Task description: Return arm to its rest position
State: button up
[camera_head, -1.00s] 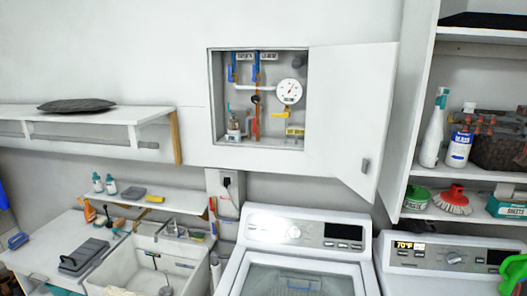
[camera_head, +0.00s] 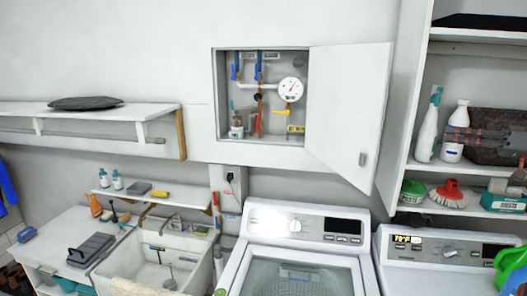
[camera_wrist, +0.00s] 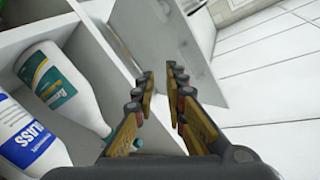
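My gripper (camera_head: 455,139) is at the right of the head view, in front of the open shelving, with its fingers pointing left across a white bottle. In the wrist view my gripper (camera_wrist: 161,80) shows two dark fingers with tan pads. They are apart, with a clear gap and nothing between them. Beyond the fingers is a pale panel; the shelf with bottles is on the left. Most of my arm is out of view.
A white spray bottle (camera_head: 429,125) and a blue-labelled bottle (camera_head: 452,153) stand on the shelf close to my gripper. The wall cabinet door (camera_head: 352,120) is open. The washer (camera_head: 300,225) and sink (camera_head: 160,262) are lower down.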

jog(key=w+d+f+m+h+b, duration=0.1)
jog(key=w+f+m+h, duration=0.15)
jog(key=f+m, duration=0.45)
jog(key=w+f+m+h, duration=0.2)
jog(key=f+m+h, duration=0.15)
jog(key=f, duration=0.75)
jog(key=s+a+f+m+g+h+b, duration=0.1)
jog(key=s+a+f+g+h+b, duration=0.3)
jog(key=s+a+f, duration=0.5)
jog(key=s+a+f+n+h+b, duration=0.1)
jog(key=s+a+f+n+b, duration=0.1)
jog(key=s+a+f, duration=0.3)
jog(key=s+a+f+n+h+b, duration=0.1)
jog(key=s+a+f, duration=0.5)
jog(key=s+a, duration=0.7)
jog(key=s+a+f+n+g+h+b, duration=0.1)
jog(key=s+a+f+n+b, duration=0.3)
jog(key=s+a, duration=0.5)
jog(key=s+f, duration=0.2)
jog(key=s, duration=0.5)
jog(key=shift+a+f+h, duration=0.15)
jog(key=shift+a+h, duration=0.25)
